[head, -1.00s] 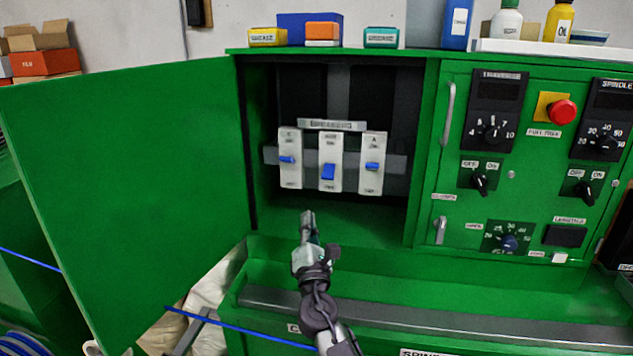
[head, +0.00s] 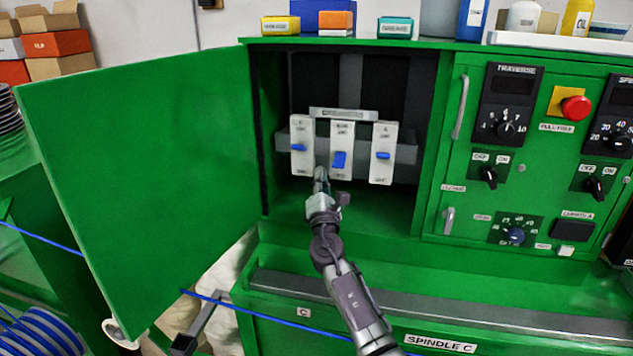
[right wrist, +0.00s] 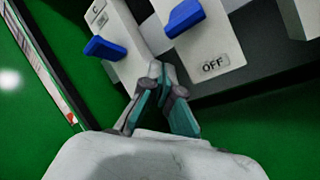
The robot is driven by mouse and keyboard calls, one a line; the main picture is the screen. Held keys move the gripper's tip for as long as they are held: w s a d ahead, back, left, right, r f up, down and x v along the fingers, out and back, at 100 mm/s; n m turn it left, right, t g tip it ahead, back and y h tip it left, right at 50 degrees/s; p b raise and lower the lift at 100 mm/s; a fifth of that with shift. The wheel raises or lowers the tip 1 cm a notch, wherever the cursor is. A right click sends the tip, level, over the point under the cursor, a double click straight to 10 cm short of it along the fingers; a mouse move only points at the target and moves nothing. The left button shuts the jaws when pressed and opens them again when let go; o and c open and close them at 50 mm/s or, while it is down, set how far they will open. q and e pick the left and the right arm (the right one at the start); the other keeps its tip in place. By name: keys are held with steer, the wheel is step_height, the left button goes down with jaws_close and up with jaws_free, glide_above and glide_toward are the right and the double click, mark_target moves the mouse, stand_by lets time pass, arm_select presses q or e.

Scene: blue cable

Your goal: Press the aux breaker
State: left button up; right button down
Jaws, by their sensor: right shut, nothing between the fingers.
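Three white breakers with blue levers are in the open green cabinet: a left one (head: 303,160), a middle one (head: 342,130) and a right one (head: 384,135). The middle lever (head: 339,159) sits lower than the other two. The upper labels are too blurred in the head view to tell which is aux. In the right wrist view the left breaker (right wrist: 118,58) bears a "C", and the middle breaker (right wrist: 221,50) shows "OFF" at its lower end. My right gripper (head: 321,172) is shut and empty, its tips (right wrist: 157,72) near the gap between these two; contact is unclear. My left gripper is out of view.
The cabinet door (head: 150,170) stands open to the left. A control panel (head: 540,150) with knobs and a red button (head: 575,107) is on the right. Small boxes and bottles stand on top. A blue cable (head: 260,317) runs low in front.

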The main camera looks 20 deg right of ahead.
mark_target(340, 160)
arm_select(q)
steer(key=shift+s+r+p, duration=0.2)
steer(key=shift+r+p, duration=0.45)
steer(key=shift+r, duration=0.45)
arm_select(e)
steer(key=shift+s+d+r, duration=0.3)
steer(key=shift+s+r, duration=0.1)
steer(key=shift+s, duration=0.15)
steer(key=shift+s+d+r, duration=0.3)
steer(key=shift+s+r, duration=0.05)
steer(key=shift+s, duration=0.2)
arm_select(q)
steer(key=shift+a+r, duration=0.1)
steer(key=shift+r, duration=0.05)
arm_select(e)
steer(key=shift+w+a+r, duration=0.1)
